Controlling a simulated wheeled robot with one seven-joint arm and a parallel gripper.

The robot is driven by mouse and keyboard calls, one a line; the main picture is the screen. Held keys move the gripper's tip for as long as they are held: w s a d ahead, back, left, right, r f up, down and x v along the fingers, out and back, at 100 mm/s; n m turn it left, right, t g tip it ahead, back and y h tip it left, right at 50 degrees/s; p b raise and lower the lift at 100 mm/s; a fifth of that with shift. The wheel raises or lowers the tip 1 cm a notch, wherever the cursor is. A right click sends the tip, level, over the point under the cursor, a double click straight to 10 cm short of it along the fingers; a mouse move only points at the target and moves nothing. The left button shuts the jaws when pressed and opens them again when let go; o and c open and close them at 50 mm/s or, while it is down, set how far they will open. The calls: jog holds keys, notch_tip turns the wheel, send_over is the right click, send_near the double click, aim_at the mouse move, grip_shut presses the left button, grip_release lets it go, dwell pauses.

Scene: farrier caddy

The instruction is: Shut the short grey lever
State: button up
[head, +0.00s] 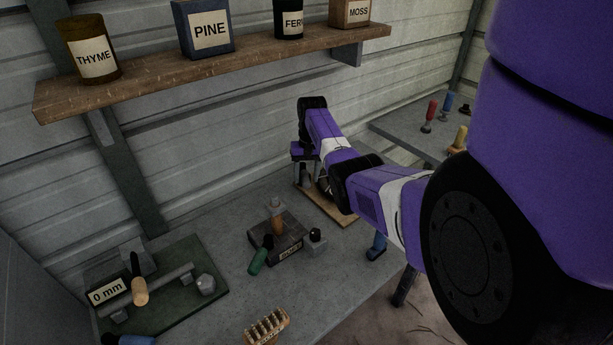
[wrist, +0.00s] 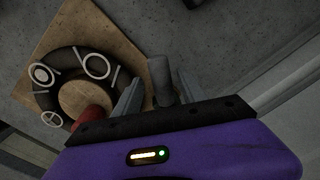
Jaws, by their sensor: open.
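A short grey lever (wrist: 159,72) shows as a stubby upright cylinder in the wrist view, at the edge of a wooden board (wrist: 110,30). My gripper (wrist: 159,80) is open, with one finger on each side of the lever; I cannot tell whether either finger touches it. The board (head: 345,209) also shows in the head view, under my gripper (head: 308,172). A black ring (wrist: 45,100) with white round marks lies on the board, and a red handle (wrist: 92,118) stands beside my left finger. The lever's base is partly hidden.
On the bench (head: 215,250) stand a dark block (head: 290,248) with several handles, a green board (head: 200,292) with a "0 mm" gauge, and a brush (head: 266,326). A shelf (head: 220,65) with labelled containers hangs above. A side bench (head: 400,140) holds coloured handles.

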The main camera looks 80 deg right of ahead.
aim_at(308, 177)
jog(key=shift+s+d+r+b, duration=0.1)
jog(key=shift+s+r+b, duration=0.05)
jog(key=shift+r, duration=1.8)
jog(key=shift+s+r+b, duration=0.1)
jog(key=shift+r+b, duration=0.05)
jog(key=shift+r, duration=1.75)
